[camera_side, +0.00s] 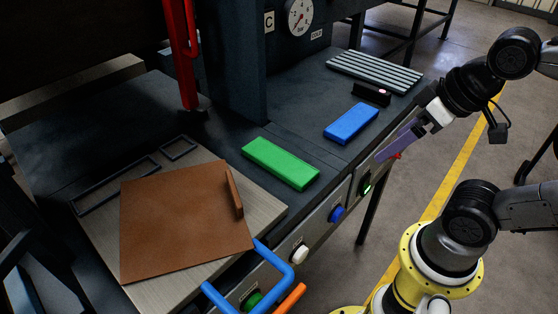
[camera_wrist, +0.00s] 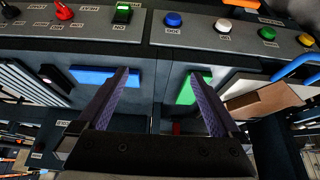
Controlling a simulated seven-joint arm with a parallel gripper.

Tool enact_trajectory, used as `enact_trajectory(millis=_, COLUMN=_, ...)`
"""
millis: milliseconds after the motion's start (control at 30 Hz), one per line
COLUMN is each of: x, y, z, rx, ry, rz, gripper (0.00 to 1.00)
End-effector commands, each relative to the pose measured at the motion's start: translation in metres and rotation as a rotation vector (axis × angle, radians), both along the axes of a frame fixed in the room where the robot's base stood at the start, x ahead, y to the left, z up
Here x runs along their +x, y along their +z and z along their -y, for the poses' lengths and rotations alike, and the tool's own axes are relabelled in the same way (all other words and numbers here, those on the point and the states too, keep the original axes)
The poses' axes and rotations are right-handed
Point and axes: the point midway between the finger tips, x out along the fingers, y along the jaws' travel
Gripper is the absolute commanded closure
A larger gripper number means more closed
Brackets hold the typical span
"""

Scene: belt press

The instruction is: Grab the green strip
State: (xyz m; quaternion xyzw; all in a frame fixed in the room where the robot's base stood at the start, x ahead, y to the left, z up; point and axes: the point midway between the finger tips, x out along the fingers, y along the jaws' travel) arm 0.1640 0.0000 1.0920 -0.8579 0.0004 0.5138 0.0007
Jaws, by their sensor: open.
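The green strip (camera_side: 281,163) lies flat on the dark bench, between the brown plate and the blue strip. It also shows in the wrist view (camera_wrist: 187,89), partly hidden behind one purple finger. The blue strip (camera_side: 351,123) lies to its right, and appears at the left in the wrist view (camera_wrist: 92,76). My gripper (camera_side: 396,146) is to the right of both strips in the side view, near the bench's front edge, apart from the green strip. In the wrist view its two purple fingers (camera_wrist: 160,95) are spread wide, with nothing between them.
A brown plate (camera_side: 175,225) with an upright tab lies on a metal plate at the left. A ribbed grey block (camera_side: 375,72) sits at the back right. A red lever (camera_side: 182,55) stands behind. Blue handles (camera_side: 266,276) and buttons line the front panel.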

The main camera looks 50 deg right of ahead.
Motion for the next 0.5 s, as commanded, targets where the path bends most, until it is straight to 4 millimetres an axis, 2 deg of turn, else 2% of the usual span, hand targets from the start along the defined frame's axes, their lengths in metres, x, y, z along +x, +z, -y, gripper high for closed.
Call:
enact_trajectory(millis=100, x=-0.005, y=0.001, z=0.000, rx=0.019, ry=-0.035, rz=-0.027, gripper=0.00)
enact_trajectory(millis=267, x=0.007, y=0.033, z=-0.003, rx=0.057, ry=-0.099, rz=-0.086, gripper=0.00)
enact_trajectory(millis=367, x=0.026, y=0.053, z=-0.012, rx=0.073, ry=-0.116, rz=-0.163, gripper=0.00)
enact_trajectory(millis=500, x=0.063, y=0.074, z=-0.033, rx=0.074, ry=-0.117, rz=-0.286, gripper=0.00)
